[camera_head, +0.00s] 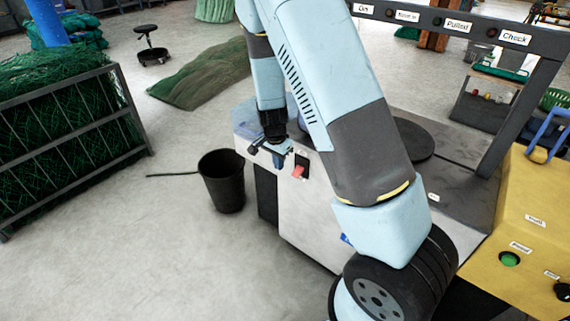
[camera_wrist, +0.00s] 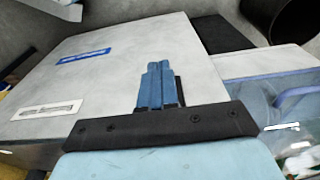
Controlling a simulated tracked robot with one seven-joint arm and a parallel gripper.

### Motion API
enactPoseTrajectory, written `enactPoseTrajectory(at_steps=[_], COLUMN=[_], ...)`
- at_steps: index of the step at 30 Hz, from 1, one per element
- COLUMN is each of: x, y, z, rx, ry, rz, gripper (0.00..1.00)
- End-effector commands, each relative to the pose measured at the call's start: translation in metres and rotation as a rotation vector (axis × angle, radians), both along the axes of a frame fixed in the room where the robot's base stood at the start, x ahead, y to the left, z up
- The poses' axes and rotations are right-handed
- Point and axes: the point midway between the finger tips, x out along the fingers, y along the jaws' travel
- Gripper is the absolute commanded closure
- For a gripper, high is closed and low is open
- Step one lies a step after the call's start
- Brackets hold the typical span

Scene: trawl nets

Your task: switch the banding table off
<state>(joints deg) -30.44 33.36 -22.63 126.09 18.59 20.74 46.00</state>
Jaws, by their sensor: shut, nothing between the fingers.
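The banding table (camera_head: 310,217) is a pale cabinet with a dark top and a round black disc (camera_head: 415,138). On its front, near the top left corner, is a black switch plate (camera_head: 304,159) with a red switch (camera_head: 299,171). My gripper (camera_head: 277,163) is just left of the switch, its fingers pointing down; I cannot tell whether it touches the front. In the wrist view, the blue fingers (camera_wrist: 156,82) are together and empty in front of the pale panel (camera_wrist: 130,60). A dark sliver shows beside them; the red switch is not visible there.
A black bucket (camera_head: 222,182) stands on the floor left of the table. A yellow control box (camera_head: 530,245) with a green button (camera_head: 509,258) is at right. A rack of green netting (camera_head: 62,110) is at left.

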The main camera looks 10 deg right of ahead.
Motion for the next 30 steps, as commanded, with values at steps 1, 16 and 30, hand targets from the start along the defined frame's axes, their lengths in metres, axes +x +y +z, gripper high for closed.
enactPoseTrajectory(at_steps=[1, 16, 30], x=[-0.003, -0.019, -0.019], y=[0.005, 0.023, 0.023], z=[0.005, 0.022, 0.025], rx=[0.0, 0.0, 0.004], ry=[-0.002, 0.0, -0.002], rz=[0.003, -0.001, 0.001], gripper=[1.0, 1.0, 1.0])
